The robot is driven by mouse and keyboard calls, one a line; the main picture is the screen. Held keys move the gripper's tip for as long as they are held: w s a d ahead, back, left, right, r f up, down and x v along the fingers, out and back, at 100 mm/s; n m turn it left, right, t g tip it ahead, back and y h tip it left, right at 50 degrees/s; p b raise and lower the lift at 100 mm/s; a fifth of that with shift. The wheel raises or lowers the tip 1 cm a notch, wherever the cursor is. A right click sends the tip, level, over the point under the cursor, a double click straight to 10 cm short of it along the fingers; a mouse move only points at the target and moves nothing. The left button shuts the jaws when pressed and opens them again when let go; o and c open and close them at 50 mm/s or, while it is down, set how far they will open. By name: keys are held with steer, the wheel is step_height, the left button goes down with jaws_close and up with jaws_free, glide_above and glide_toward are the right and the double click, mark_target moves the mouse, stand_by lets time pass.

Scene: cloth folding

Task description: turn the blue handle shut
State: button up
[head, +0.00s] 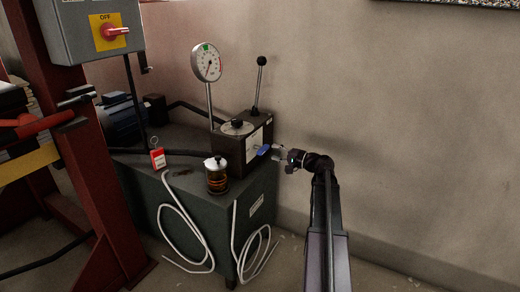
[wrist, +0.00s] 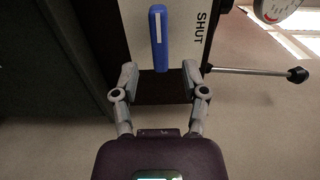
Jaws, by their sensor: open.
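The blue handle (head: 263,150) is on the side of a dark valve block (head: 231,150) on top of the green cabinet. In the wrist view the blue handle (wrist: 158,38) points straight down the picture toward my gripper, beside a white plate marked SHUT (wrist: 201,35). My gripper (wrist: 160,80) is open, one finger on each side of the handle's lower end, with a gap on both sides. In the head view my gripper (head: 280,155) is just right of the handle. Whether the fingers reach the handle in depth is hard to tell.
A gauge (head: 206,63) and a black-knobbed lever (head: 259,85) rise from the block. An amber-filled jar (head: 216,176) and a red tag (head: 158,158) are at the left. White hoses (head: 187,230) hang down the green cabinet (head: 258,205). A wall (head: 400,120) stands behind.

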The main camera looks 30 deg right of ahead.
mark_target(267, 150)
steer(key=shift+x, duration=3.6)
steer(key=shift+s, duration=0.1)
jaws_close()
